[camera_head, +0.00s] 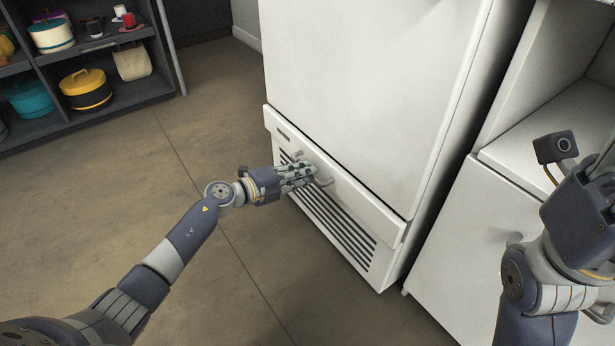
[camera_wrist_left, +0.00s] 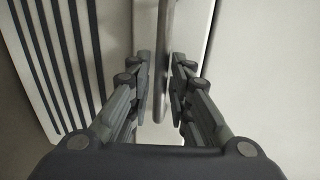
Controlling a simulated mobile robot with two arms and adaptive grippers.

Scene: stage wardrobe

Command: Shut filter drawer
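The filter drawer (camera_head: 362,206) is the low white front with dark vent slats, under the tall white door of the appliance. Its front stands slightly proud of the door above. A bar handle (camera_head: 325,182) sticks out from it; the handle also shows in the left wrist view (camera_wrist_left: 164,60), running between the fingers. My left gripper (camera_head: 300,176) is at the handle, one finger on each side. The fingers are apart, with a gap visible on the left side of the bar. My right gripper (camera_head: 598,305) is at the right edge, partly cut off, its fingers unclear.
The white appliance door (camera_head: 365,80) rises above the drawer. A white cabinet (camera_head: 470,225) stands to the right, near my right arm. A dark shelf (camera_head: 130,95) with hat boxes and cups stands at the back left. The brown floor in front is clear.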

